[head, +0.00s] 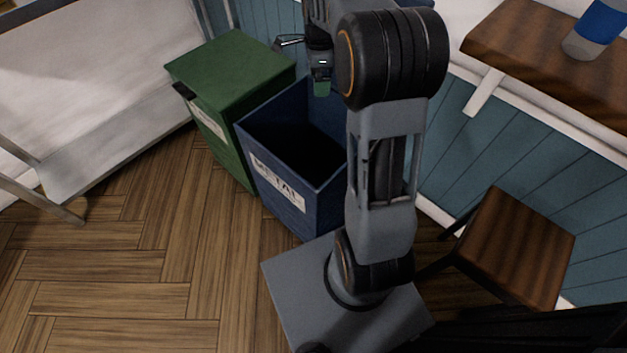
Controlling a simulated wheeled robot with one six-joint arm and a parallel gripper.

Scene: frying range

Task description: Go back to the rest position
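My gripper (308,62) is at the top middle of the head view, raised above the bins. It is small and partly behind my upper arm. A dark looped part sticks out on its left and a short greenish tip points down. I cannot tell whether its fingers are apart or whether the greenish tip is a finger pad or something held.
An open blue bin labelled METAL (272,182) stands left of my arm, its inside dark. A green bin (228,68) with a shut lid adjoins it. A wooden chair (520,245) stands right. A wooden shelf (520,50) bears a blue-and-grey cup (597,28). Floor is clear lower left.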

